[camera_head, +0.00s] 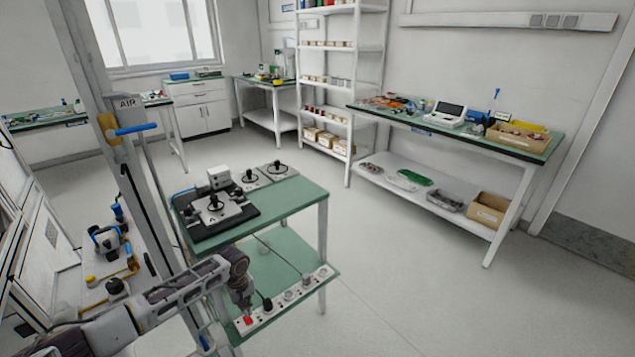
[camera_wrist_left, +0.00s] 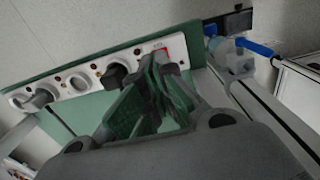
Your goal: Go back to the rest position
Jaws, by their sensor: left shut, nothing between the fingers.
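My left gripper (camera_head: 244,303) is at the near end of the power strip (camera_head: 296,297), on the front edge of the small green table's lower shelf. In the left wrist view the gripper (camera_wrist_left: 158,68) is shut and empty, its green-padded fingers together. Its tips lie close to the red switch (camera_wrist_left: 163,54) of the strip; I cannot tell whether they touch. The red switch also shows in the head view (camera_head: 249,321). A black plug (camera_head: 267,304) sits in the strip beside the gripper. My right gripper is not in view.
The small table's green top (camera_head: 290,197) bears a black test fixture (camera_head: 218,209) and round parts on plates. A post with a blue valve handle (camera_head: 136,129) stands close to my left arm. A long workbench (camera_head: 520,143) stands at the right. The floor between is clear.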

